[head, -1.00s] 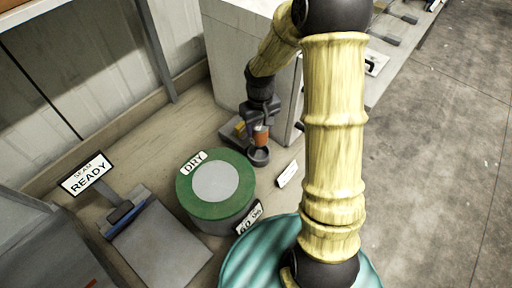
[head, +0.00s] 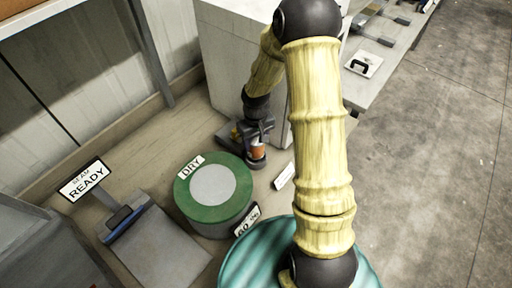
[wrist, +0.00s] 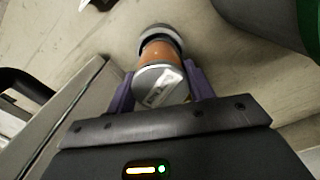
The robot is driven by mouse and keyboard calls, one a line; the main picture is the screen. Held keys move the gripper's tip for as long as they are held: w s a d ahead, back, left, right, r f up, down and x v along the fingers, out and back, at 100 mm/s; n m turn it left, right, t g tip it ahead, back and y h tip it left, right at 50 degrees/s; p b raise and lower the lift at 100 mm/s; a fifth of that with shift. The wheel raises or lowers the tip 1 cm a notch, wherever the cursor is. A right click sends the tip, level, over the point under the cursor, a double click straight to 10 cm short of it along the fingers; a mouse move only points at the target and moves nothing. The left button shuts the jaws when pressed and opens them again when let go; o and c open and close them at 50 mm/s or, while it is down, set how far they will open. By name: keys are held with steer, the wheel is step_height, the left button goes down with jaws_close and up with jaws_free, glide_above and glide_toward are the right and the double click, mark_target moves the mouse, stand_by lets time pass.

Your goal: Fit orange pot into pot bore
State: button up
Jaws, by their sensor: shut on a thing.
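The orange pot (head: 257,152) is upright in my gripper (head: 254,140), just above or at the mouth of the dark round pot bore (head: 257,164). In the wrist view the pot (wrist: 161,54) has an orange body and a grey top with a white label. The purple fingers of my gripper (wrist: 160,90) are closed on either side of it. The bore's dark rim (wrist: 155,30) shows beyond the pot's lower end, with a pale crescent beside it. I cannot tell whether the pot's lower end is inside the bore.
A green-rimmed drum marked DRY (head: 232,208) stands close left of the bore. A pale cabinet (head: 222,65) stands behind. A small white label card (head: 284,176) is right of the bore. A READY sign (head: 84,180) and grey plate (head: 160,250) are at left.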

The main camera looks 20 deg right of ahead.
mark_target(256, 149)
steer(key=shift+f+p, duration=0.3)
steer(key=shift+f, duration=1.8)
steer(key=shift+f, duration=0.15)
steer(key=o, duration=1)
steer(key=shift+o, duration=0.2)
step_height(256, 149, up, 12)
steer(key=shift+r+b, duration=0.2)
steer(key=shift+b, duration=0.7)
